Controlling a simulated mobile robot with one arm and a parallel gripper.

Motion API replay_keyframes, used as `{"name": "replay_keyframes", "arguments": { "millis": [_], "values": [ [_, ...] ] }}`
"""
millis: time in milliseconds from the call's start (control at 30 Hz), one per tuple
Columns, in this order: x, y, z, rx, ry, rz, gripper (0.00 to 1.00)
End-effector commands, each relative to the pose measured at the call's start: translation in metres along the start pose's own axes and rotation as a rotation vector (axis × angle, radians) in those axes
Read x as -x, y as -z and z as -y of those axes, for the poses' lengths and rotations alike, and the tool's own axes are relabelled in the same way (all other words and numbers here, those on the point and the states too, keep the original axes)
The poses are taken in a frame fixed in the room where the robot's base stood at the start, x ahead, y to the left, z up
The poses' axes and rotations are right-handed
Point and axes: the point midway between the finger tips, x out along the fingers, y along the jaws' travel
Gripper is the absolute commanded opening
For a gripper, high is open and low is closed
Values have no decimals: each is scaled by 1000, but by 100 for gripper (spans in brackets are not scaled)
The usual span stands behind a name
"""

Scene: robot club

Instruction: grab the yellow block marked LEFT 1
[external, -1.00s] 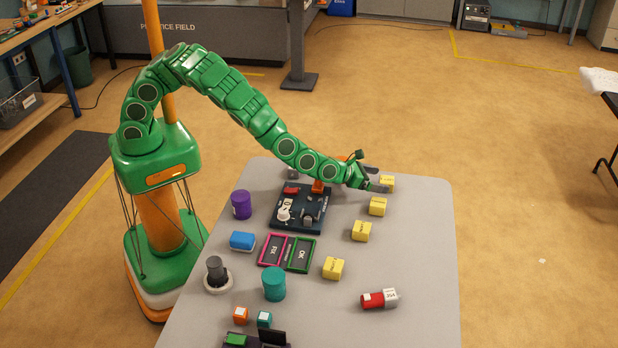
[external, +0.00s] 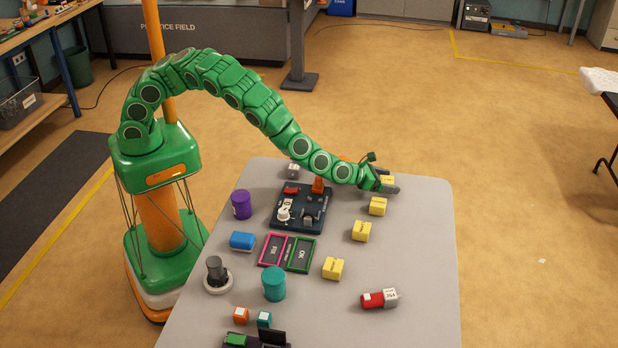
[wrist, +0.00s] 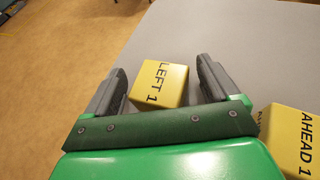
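The yellow block marked LEFT 1 (wrist: 158,84) lies on the table between the two grey fingers of my gripper (wrist: 163,88) in the wrist view. The fingers are open, with a gap on each side of the block. In the external view the block (external: 387,181) shows at the far end of the row, partly hidden by my gripper (external: 388,184). A second yellow block marked AHEAD 1 (wrist: 290,140) is at the right edge of the wrist view, beyond the right finger.
More yellow blocks (external: 377,206) (external: 361,231) (external: 333,268) line the grey table (external: 420,250) toward the front. A dark board (external: 290,222) with small parts lies left of them. A red and grey cylinder (external: 380,299) lies at front right. The table's right side is mostly clear.

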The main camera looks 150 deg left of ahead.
Motion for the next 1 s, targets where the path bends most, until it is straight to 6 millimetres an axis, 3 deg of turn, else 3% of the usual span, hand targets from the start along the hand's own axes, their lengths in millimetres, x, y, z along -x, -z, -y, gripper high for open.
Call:
{"name": "replay_keyframes", "arguments": {
  "millis": [33,300,667,1000],
  "values": [
    [0,0,0,0,0,0,80],
    [0,0,0,0,0,0,39],
    [2,-4,0,1,0,1,39],
    [20,-35,-2,-1,1,2,39]
  ]
}}
